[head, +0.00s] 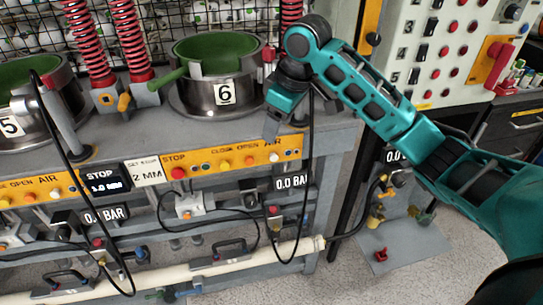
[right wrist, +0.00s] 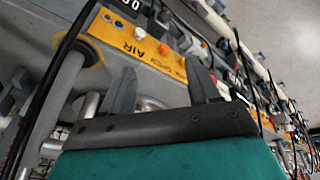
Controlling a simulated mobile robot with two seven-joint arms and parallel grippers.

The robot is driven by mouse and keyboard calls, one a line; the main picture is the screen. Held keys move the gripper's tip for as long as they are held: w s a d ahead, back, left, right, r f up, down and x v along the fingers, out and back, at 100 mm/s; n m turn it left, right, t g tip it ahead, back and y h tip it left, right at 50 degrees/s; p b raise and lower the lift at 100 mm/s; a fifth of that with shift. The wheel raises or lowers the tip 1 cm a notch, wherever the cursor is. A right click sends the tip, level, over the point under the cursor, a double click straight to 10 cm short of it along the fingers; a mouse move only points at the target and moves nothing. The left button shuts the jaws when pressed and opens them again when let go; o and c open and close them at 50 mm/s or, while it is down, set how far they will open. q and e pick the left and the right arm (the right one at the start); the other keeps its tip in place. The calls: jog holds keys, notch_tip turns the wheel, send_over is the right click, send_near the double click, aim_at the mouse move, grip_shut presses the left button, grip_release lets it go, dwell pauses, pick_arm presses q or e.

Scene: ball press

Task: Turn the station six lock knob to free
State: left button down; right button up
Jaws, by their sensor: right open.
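Station six is the steel pot (head: 226,100) marked "6", with a green inside and a green handle (head: 168,79). An orange knob (head: 124,102) sits on a grey block at the pot's left; I cannot tell whether it is the lock knob, or read its setting. My right gripper (head: 272,126) points down at the pot's right, above the front edge of the bench. In the right wrist view its two grey fingers (right wrist: 160,85) are apart with nothing held between them. My left gripper is not in view.
The orange button strip (head: 230,160) runs along the bench front below my gripper. A black cable (head: 306,200) hangs close by it. Red springs (head: 127,35) stand left of the pot. A control cabinet (head: 435,50) stands at the right. The wrist view shows a grey post (right wrist: 55,95).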

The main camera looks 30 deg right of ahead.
jog(key=s+a+f, duration=0.3)
jog(key=f, duration=0.2)
jog(key=shift+a+f, duration=0.2)
jog(key=shift+f, duration=0.2)
